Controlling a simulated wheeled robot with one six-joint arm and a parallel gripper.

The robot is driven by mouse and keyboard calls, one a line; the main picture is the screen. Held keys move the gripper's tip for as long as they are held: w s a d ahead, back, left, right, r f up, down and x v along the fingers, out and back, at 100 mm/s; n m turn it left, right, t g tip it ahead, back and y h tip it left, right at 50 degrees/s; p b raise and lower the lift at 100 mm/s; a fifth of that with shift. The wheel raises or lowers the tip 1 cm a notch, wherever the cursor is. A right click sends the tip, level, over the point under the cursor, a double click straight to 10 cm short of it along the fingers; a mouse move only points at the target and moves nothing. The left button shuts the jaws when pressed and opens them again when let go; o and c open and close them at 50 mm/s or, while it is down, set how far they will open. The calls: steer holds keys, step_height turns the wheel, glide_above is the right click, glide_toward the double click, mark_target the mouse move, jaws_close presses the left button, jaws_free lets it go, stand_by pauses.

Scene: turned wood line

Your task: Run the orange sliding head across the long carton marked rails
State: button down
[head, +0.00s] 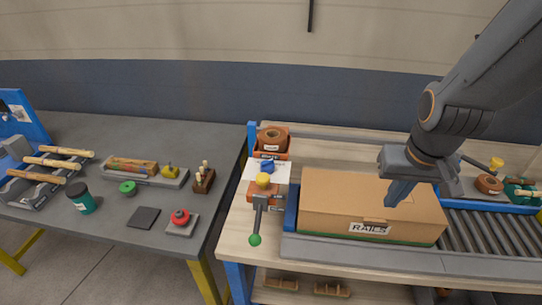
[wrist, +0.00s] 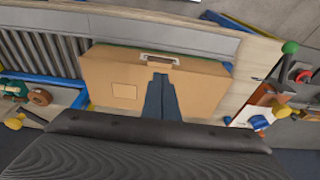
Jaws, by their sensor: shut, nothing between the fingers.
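The long carton (head: 340,200) is brown and lies closed on the bench, with a white RAILS label on its near side. It also shows in the wrist view (wrist: 110,75). My gripper (head: 391,203) is shut and empty over the right part of the carton's top in the head view; in the wrist view the closed fingers (wrist: 160,78) overlap the carton. I cannot tell whether they touch it. An orange block (head: 257,190) with a yellow knob, apparently the sliding head, stands left of the carton, beside a green-tipped lever (head: 256,238). My gripper is apart from it.
A roller conveyor (head: 490,232) extends right of the carton. A blue upright stop (head: 291,208) stands at its left end. A separate grey table (head: 110,240) at left carries tools and a red-knobbed item (head: 181,218).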

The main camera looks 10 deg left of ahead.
steer(key=c, duration=2.3)
jaws_free()
steer(key=o, duration=0.9)
steer(key=shift+m, duration=0.8)
steer(key=w+a, duration=0.1)
steer(key=w+a+b, duration=0.1)
steer(key=a, duration=0.1)
steer(key=w+a+b, duration=0.1)
steer(key=w+a, duration=0.1)
steer(key=shift+a+r, duration=0.1)
steer(key=shift+a, duration=0.05)
steer(key=shift+o, duration=0.2)
step_height(320, 180, up, 5)
steer(key=m+g+b, duration=0.3)
steer(key=m+b, duration=0.4)
steer(key=b, duration=0.1)
glide_above(263, 176)
steer(key=shift+s+r, duration=0.1)
step_height(263, 176, down, 8)
steer(key=shift+r+p, duration=0.2)
steer(key=shift+p, duration=1.05)
steer(key=shift+c, duration=0.4)
